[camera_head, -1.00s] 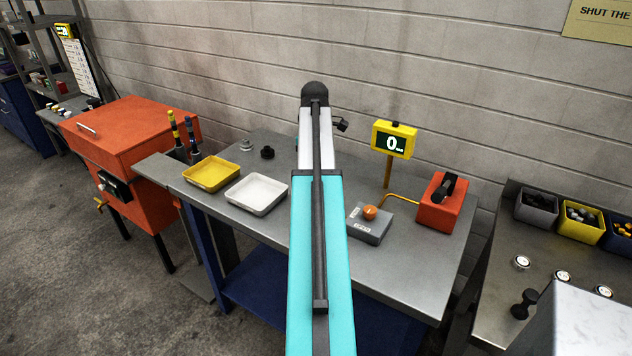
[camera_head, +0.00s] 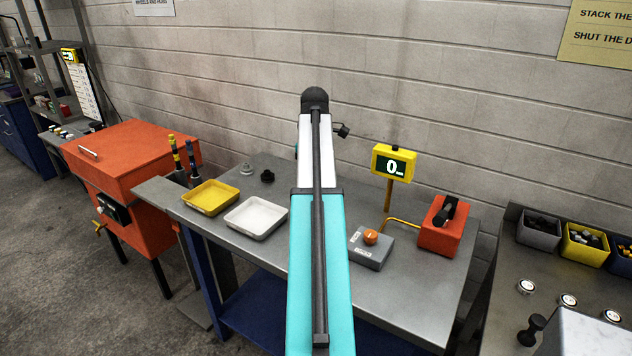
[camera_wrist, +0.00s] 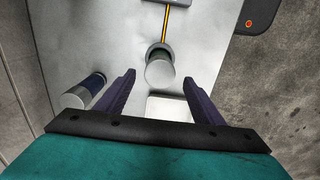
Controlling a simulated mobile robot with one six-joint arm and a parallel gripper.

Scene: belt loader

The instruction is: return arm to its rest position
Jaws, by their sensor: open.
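My arm, teal and white with a dark joint on top, stands upright in the middle of the head view, in front of the bench (camera_head: 400,285). My gripper (camera_wrist: 159,78) shows only in the wrist view; its two dark fingers are spread apart with nothing held between them. Beyond them, lower down, is a pale grey surface with a round grey cylinder on it. I cannot tell whether these are parts of my own body.
The bench holds a yellow tray (camera_head: 209,197), a white tray (camera_head: 256,216), a grey button box (camera_head: 370,250), a yellow display (camera_head: 394,163) and a red box (camera_head: 436,236). An orange cabinet (camera_head: 130,160) stands left. Another bench with bins (camera_head: 538,229) is right.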

